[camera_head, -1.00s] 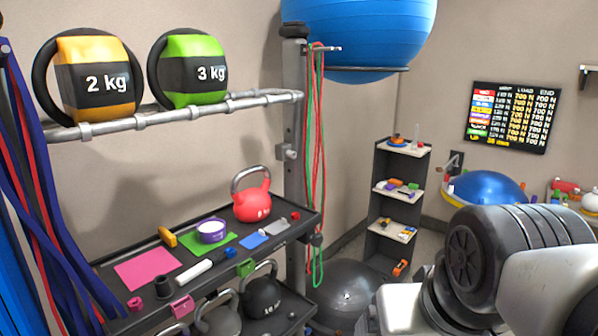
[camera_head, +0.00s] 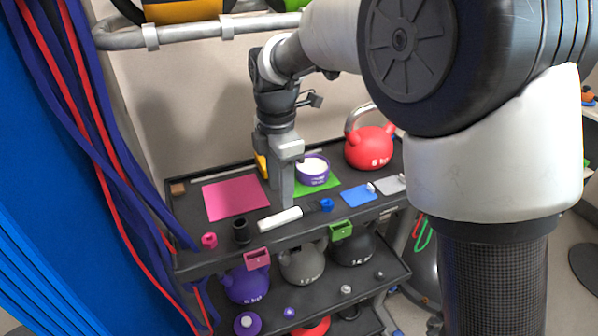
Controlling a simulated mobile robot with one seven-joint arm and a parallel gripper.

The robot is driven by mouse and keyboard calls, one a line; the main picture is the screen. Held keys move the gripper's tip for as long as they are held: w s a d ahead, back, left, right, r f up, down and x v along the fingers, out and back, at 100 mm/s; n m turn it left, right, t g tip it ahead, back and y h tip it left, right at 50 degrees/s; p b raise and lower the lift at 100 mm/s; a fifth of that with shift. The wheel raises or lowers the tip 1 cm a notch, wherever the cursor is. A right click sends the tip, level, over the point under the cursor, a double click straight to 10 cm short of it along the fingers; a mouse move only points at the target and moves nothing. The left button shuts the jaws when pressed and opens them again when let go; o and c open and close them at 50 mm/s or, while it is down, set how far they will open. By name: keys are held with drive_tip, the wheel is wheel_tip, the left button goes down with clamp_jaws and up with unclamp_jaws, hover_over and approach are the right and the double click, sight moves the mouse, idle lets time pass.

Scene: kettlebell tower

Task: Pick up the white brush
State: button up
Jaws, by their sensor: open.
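The white brush (camera_head: 281,219) lies on the top shelf (camera_head: 215,236), near its front edge. Its white handle points left and a dark end shows at its right. My gripper (camera_head: 284,203) points down just behind the brush in the picture, with its fingertips low over the shelf. It is open, and nothing shows between its fingers. I cannot tell whether a fingertip touches the brush.
A pink mat (camera_head: 235,197) lies left of my gripper. A purple tub (camera_head: 313,170) on a green mat (camera_head: 329,188) and a red kettlebell (camera_head: 369,148) stand right. A blue ring (camera_head: 327,205) and black cup (camera_head: 241,231) flank the brush. Resistance bands (camera_head: 95,120) hang left.

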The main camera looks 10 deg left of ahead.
sight(278, 217)
drive_tip(key=shift+w+a+f, duration=0.1)
drive_tip(key=shift+a+f, duration=0.2)
drive_tip(key=shift+f, duration=0.15)
drive_tip(key=f, duration=0.7)
drive_tip(key=shift+s+a+p, duration=0.15)
drive_tip(key=shift+s+p, duration=0.1)
drive_tip(key=shift+p, duration=0.1)
drive_tip(key=shift+r, duration=0.1)
clamp_jaws()
